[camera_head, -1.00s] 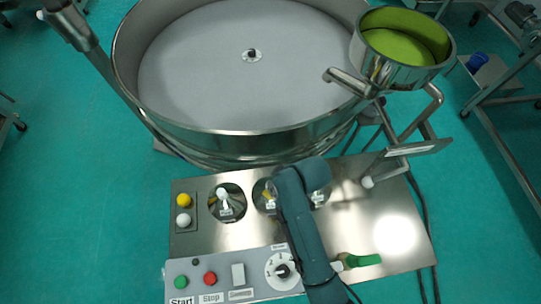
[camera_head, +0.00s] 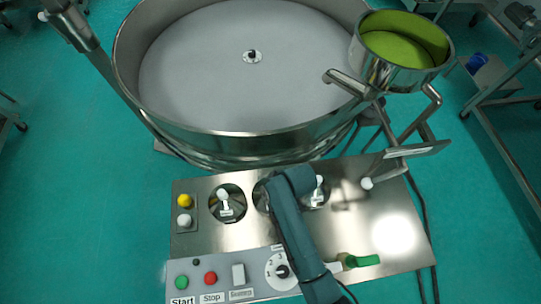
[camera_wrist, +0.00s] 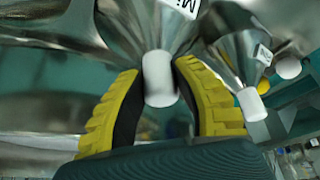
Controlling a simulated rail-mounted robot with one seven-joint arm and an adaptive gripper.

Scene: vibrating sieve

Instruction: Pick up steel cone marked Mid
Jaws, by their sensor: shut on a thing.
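The steel cone marked with a label starting "Mi" (camera_wrist: 132,22) fills the top of the wrist view, with a white knob (camera_wrist: 158,88) at its near end. My gripper (camera_wrist: 158,74) has yellow fingers with black pads, one on each side of this knob, shut on it. In the head view my arm covers the gripper and most of the middle hole of the steel panel, so this cone is hidden there.
Labelled cones with white knobs stand in the left hole (camera_head: 225,204) and right hole (camera_head: 317,190) of the steel panel (camera_head: 355,230). A neighbouring cone (camera_wrist: 238,42) is close at right in the wrist view. The large round sieve (camera_head: 235,140) stands behind.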

